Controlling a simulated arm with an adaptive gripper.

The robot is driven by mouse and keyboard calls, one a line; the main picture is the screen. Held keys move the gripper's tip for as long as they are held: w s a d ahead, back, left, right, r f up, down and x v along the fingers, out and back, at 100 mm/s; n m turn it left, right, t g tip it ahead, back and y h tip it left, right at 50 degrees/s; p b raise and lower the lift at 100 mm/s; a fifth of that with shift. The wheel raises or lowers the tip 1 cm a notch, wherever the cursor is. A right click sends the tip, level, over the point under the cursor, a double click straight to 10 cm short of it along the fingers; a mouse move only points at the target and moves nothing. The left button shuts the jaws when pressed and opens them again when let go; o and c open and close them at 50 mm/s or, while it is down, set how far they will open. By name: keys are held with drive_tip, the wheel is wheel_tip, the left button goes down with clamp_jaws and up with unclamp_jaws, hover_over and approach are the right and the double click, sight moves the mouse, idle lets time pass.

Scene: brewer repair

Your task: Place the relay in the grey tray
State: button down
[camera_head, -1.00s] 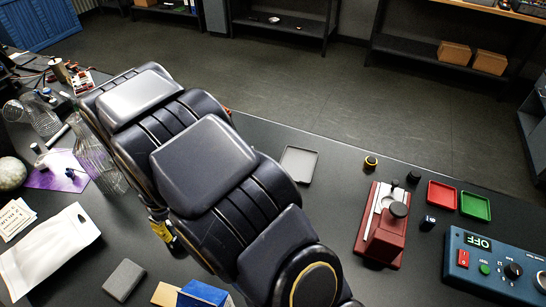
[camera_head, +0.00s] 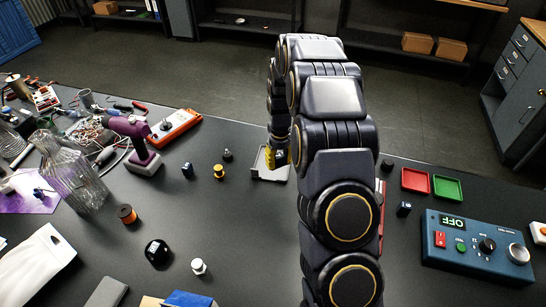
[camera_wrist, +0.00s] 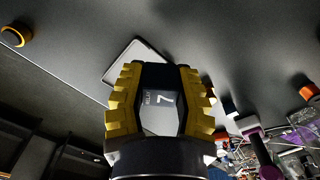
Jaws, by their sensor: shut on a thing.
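My gripper (camera_head: 284,153) is over the grey tray (camera_head: 268,175), with its yellow fingers hiding part of it. In the wrist view, my gripper (camera_wrist: 163,100) is shut on the relay (camera_wrist: 164,99), a dark block with a white 7 on its face. The relay sits between the two ribbed yellow fingers. The grey tray (camera_wrist: 122,64) shows beyond them, partly covered by the gripper. I cannot tell how high the relay is above the tray. In the head view I cannot make out the relay apart from the fingers.
A red tray (camera_head: 415,181) and a green tray (camera_head: 447,188) lie to the right, behind a blue power unit (camera_head: 477,245). Small knobs, a purple tool (camera_head: 139,140) and an orange meter (camera_head: 175,129) stand to the left. The table's far edge is just behind the grey tray.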

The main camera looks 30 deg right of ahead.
drive_tip(key=w+d+f, duration=0.1)
drive_tip(key=w+f, duration=0.1)
drive_tip(key=w, duration=0.1)
drive_tip(key=w+d+f, duration=0.1)
drive_tip(key=w+f, duration=0.2)
drive_tip(key=w, duration=0.1)
drive_tip(key=w+d+f, duration=0.1)
drive_tip(key=w+f, duration=0.2)
drive_tip(key=shift+w+d+f, duration=0.1)
drive_tip(key=shift+w+d, duration=0.15)
drive_tip(key=shift+d, duration=0.1)
drive_tip(key=shift+w+d+f, duration=0.1)
drive_tip(key=shift+w+f, duration=0.25)
drive_tip(key=shift+f, duration=1.6)
drive_tip(key=shift+f, duration=0.1)
drive_tip(key=c, duration=0.9)
unclamp_jaws()
drive_tip(key=shift+o, duration=0.2)
